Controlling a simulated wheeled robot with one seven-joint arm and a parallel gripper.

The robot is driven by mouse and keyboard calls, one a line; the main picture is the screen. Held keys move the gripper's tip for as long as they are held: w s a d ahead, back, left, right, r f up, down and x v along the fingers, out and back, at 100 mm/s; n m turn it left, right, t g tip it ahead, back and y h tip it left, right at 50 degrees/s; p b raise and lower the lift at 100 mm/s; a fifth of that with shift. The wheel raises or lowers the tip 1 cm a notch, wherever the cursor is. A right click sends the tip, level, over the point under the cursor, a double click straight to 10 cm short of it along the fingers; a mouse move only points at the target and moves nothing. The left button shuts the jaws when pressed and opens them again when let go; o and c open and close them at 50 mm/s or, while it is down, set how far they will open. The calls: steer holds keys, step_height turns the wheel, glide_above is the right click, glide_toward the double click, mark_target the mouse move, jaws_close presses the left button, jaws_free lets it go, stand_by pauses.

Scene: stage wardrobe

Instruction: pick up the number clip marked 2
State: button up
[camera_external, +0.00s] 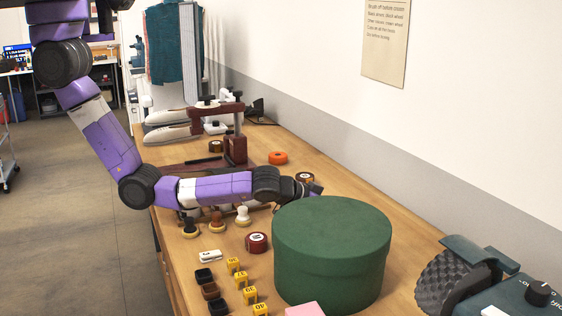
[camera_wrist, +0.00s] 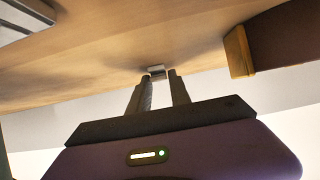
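In the wrist view my gripper (camera_wrist: 160,77) has its two fingers apart, with their tips close to the wooden tabletop. A small pale grey-white piece (camera_wrist: 156,70) lies at the fingertips, partly between them. It may be a number clip, but no number can be read on it. In the outside view my wrist reaches behind the big green round box, which hides the fingers and whatever is at them. A white tag (camera_external: 209,256) nearer the front seems to read 3. I see no readable 2.
The green round box (camera_external: 331,250) stands beside my wrist. Yellow number blocks (camera_external: 241,279), dark small boxes (camera_external: 210,291) and a dark red roll (camera_external: 256,242) lie in front. An orange roll (camera_external: 278,158) lies farther back. The wall (camera_external: 455,120) bounds the right side.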

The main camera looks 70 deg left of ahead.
jaws_close()
steer(key=shift+r, duration=0.1)
